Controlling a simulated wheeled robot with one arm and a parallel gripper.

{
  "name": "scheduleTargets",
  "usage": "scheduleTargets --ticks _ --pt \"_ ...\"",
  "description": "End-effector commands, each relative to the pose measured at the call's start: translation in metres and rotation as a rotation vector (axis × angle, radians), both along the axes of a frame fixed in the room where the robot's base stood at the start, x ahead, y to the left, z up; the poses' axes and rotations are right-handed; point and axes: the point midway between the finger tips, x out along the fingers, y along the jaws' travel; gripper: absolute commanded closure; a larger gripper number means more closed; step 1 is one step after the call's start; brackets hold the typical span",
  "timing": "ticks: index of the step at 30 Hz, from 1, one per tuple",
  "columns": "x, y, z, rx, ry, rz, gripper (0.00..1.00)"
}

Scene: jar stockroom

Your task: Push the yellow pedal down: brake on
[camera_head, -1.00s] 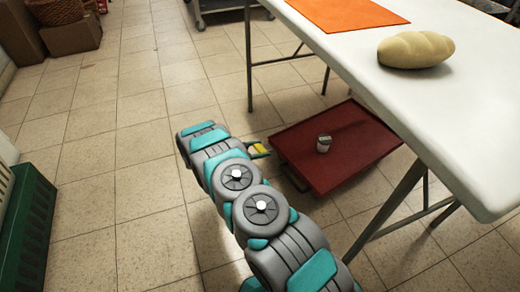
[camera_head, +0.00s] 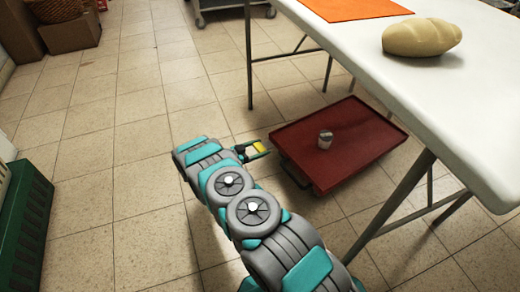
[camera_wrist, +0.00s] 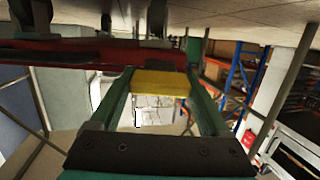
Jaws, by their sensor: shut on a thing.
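The yellow pedal (camera_head: 259,147) is at the near left edge of a low dark red platform cart (camera_head: 365,150). In the wrist view the pedal (camera_wrist: 160,83) is a yellow block spanning the space between my green fingers. My gripper (camera_wrist: 160,76) is shut on it, with one finger at each end. In the head view my gripper (camera_head: 253,150) shows only in part beyond my arm. The cart's red edge (camera_wrist: 85,52) runs behind the pedal in the wrist view. I cannot tell how far down the pedal is.
A small jar (camera_head: 325,139) stands on the cart. A white table (camera_head: 440,105) overhangs the cart's right side, bearing a loaf (camera_head: 422,37) and an orange mat (camera_head: 355,8). Its legs stand near the cart. A green crate (camera_head: 25,225) is at left. The tiled floor between is clear.

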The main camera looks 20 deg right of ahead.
Motion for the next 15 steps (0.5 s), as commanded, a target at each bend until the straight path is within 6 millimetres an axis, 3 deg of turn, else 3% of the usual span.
scheduleTargets --ticks 3,15 --pt "-0.0007 0.0011 -0.0119 -0.080 -0.014 0.003 1.00" --pt "0.0001 0.0030 -0.0107 -0.168 -0.038 0.002 1.00"
